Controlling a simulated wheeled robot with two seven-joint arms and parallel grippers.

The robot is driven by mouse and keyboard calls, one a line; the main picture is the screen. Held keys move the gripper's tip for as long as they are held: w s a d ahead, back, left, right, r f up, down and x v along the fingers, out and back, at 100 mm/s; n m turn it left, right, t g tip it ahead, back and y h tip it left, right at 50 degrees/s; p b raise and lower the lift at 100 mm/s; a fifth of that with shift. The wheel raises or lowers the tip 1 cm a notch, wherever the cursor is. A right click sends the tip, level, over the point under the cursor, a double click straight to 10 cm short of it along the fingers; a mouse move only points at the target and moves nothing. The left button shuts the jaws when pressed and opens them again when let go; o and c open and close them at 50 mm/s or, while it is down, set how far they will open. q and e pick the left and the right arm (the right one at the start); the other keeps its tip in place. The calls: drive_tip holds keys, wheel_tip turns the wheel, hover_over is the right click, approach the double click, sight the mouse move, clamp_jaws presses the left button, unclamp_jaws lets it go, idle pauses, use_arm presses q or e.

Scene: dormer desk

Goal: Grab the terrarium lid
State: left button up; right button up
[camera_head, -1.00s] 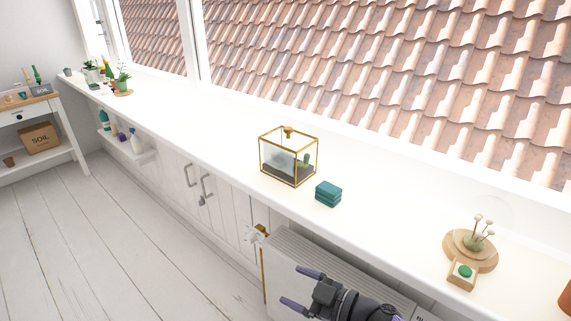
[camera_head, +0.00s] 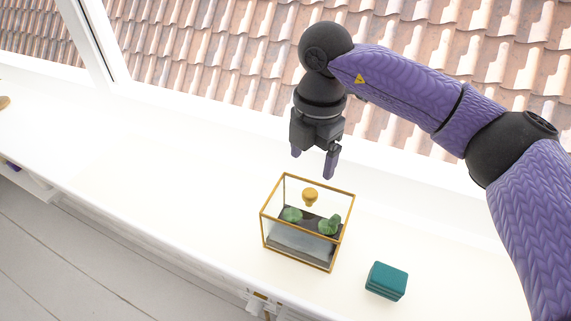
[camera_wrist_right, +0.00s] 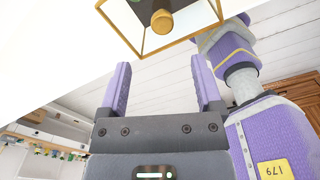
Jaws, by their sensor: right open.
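The terrarium (camera_head: 300,255) is a glass box with gold edges, standing on the white sill, with green plants and dark soil inside. Its lid is the clear top pane with a gold knob (camera_head: 310,194) in the middle. In the right wrist view the knob (camera_wrist_right: 162,22) shows at the top, beyond the fingertips. My right gripper (camera_head: 314,165) points down, open and empty, above the back edge of the terrarium and apart from the knob. In the right wrist view its two purple fingers (camera_wrist_right: 157,75) are spread with nothing between them. My left gripper is not in view.
A teal box or stack (camera_head: 386,281) lies on the sill right of the terrarium. The window with roof tiles (camera_head: 220,60) is behind. The white sill (camera_head: 150,170) is clear to the left of the terrarium.

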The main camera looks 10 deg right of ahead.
sight(310, 193)
drive_tip(key=shift+w+d+r, duration=0.1)
drive_tip(key=shift+w+d, duration=0.05)
drive_tip(key=shift+w, duration=0.15)
drive_tip(key=f, duration=0.3)
drive_tip(key=f+b, duration=0.1)
drive_tip(key=f, duration=0.2)
drive_tip(key=s+f+b, duration=0.1)
drive_tip(key=f, duration=0.2)
drive_tip(key=shift+f, duration=0.35)
drive_tip(key=shift+w, duration=0.1)
clamp_jaws()
